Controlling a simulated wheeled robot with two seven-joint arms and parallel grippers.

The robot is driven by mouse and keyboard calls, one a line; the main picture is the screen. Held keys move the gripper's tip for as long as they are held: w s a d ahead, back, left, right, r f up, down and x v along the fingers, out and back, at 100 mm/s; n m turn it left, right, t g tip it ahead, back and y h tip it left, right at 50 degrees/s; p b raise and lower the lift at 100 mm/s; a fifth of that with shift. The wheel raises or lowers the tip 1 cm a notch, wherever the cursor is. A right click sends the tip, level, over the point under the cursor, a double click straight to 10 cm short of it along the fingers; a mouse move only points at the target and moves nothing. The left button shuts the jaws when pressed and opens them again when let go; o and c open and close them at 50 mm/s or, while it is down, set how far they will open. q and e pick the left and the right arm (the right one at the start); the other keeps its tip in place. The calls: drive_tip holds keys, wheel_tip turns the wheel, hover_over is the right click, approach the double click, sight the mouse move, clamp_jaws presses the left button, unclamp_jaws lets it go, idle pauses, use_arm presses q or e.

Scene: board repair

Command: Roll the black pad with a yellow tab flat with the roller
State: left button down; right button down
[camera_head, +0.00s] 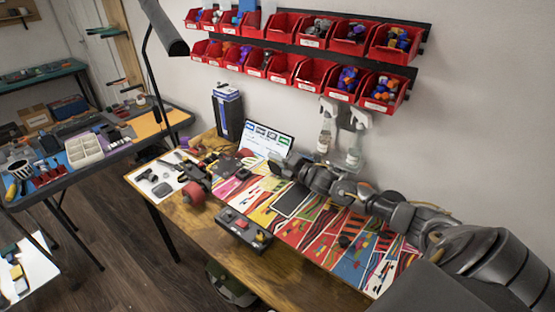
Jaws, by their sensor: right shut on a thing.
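A flat black rectangular pad (293,201) with a pale edge lies on the colourful printed worktop, near the middle of the bench. I cannot make out a yellow tab on it. My right arm reaches in from the right along the back of the bench. My right gripper (278,168) is low over the worktop, behind and slightly left of the pad. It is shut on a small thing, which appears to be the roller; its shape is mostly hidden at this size. I cannot tell whether it touches the worktop. My left gripper is not in view.
A control box (243,231) with red buttons sits at the bench's front edge. A dark device with a red cylinder (195,193) stands at the left front. A propped display (267,139), spray bottles (326,132) and red wall bins (312,72) are behind. The worktop right of the pad is mostly clear.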

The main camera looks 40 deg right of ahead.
drive_tip(key=shift+s+a+f, duration=0.15)
drive_tip(key=shift+a+f, duration=0.15)
drive_tip(key=shift+a, duration=0.2)
drive_tip(key=c, duration=1.6)
unclamp_jaws()
drive_tip(key=shift+r, duration=0.15)
drive_tip(key=shift+s+d, duration=0.25)
drive_tip(key=shift+s, duration=0.25)
drive_tip(key=b+v, duration=0.2)
drive_tip(key=v, duration=0.6)
drive_tip(key=shift+s, duration=0.2)
drive_tip(key=shift+s+d, duration=0.25)
drive_tip(key=shift+s, duration=0.4)
drive_tip(key=shift+w+r, duration=0.1)
drive_tip(key=shift+w, duration=0.05)
